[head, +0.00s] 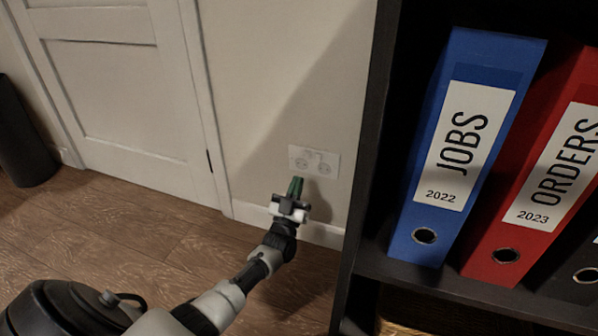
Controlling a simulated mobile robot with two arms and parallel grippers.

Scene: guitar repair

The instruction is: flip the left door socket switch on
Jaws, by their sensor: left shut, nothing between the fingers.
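The white door socket (314,161) is a double wall plate low on the wall, to the right of the white door. It has two outlets and small switches near its upper middle; their positions are too small to tell. My left gripper (295,186) is shut and empty, with its green fingertips pointing up toward the socket. The tips appear just below the plate's left outlet; I cannot tell whether they touch it. My right gripper is not in view.
A dark shelf (371,150) stands close on the right, holding a blue JOBS binder (470,140) and a red ORDERS binder (535,180). A white door (125,100) is on the left, with a dark bin (22,135) beside it. The wooden floor (130,240) is clear.

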